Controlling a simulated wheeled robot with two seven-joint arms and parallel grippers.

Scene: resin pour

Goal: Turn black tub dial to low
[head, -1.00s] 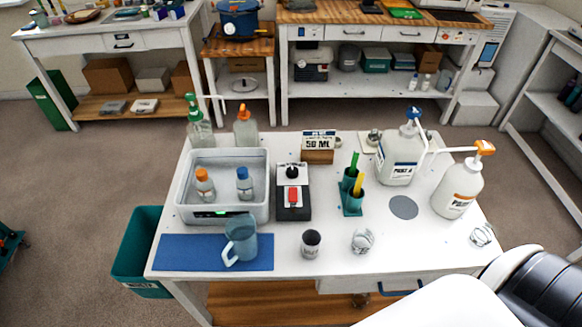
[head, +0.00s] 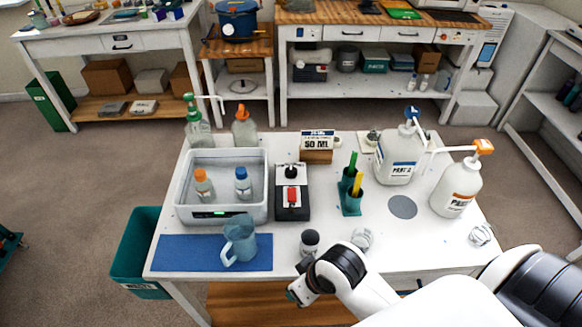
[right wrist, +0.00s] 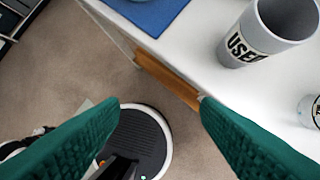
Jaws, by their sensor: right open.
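A black and white control box (head: 292,205) stands on the white table, right of a grey tub (head: 184,198). It has a black dial (head: 291,171) at its back and a red switch (head: 292,194) in front. The dial's setting is too small to read. My right gripper (head: 297,292) is at the table's front edge, well short of the box, near a dark-topped cup (head: 310,240). In the right wrist view its green fingers (right wrist: 160,108) are wide apart with nothing between them. My left gripper is not in view.
A grey cup marked USED (right wrist: 268,32) stands close by in the right wrist view. A pitcher (head: 239,242) sits on a blue mat (head: 180,255). A green holder (head: 351,200) and pump bottles (head: 398,155) stand right of the box. Bottles stand in the tub.

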